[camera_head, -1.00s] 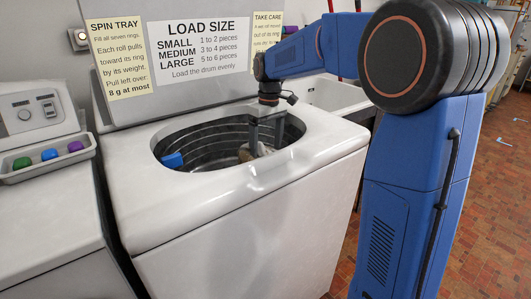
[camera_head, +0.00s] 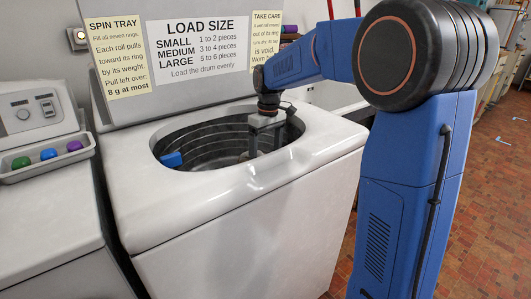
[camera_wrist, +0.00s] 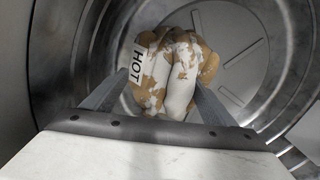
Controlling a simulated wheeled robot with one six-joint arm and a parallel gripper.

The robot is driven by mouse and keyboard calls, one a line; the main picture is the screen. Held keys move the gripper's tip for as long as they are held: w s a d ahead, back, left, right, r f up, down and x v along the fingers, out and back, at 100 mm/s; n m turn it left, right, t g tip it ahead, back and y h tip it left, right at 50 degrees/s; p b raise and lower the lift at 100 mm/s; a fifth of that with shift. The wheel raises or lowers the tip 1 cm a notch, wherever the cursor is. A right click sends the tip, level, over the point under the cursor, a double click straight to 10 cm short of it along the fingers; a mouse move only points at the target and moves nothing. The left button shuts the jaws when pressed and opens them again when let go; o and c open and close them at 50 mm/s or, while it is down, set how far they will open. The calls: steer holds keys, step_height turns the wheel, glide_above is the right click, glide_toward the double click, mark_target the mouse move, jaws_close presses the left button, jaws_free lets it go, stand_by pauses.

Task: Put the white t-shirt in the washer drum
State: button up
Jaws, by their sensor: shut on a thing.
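My gripper (camera_head: 263,148) reaches down through the round opening of the washer drum (camera_head: 205,150). In the wrist view its two fingers stand on either side of a bundled cloth (camera_wrist: 178,75), white with tan patches, and are shut on it. In the head view the cloth is mostly hidden by the washer rim and my gripper.
A blue piece (camera_head: 171,160) sits at the drum's left inner edge. The raised lid (camera_head: 120,70) with its signs stands behind the opening. Another machine with a tray (camera_head: 45,163) of coloured items is at left. A utility tub (camera_head: 335,97) is behind my arm.

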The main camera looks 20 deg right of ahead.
steer(key=o, duration=1.5)
step_height(320, 180, up, 13)
steer(key=shift+w+d+r, duration=0.15)
steer(key=shift+w+d, duration=0.1)
steer(key=shift+d, duration=0.15)
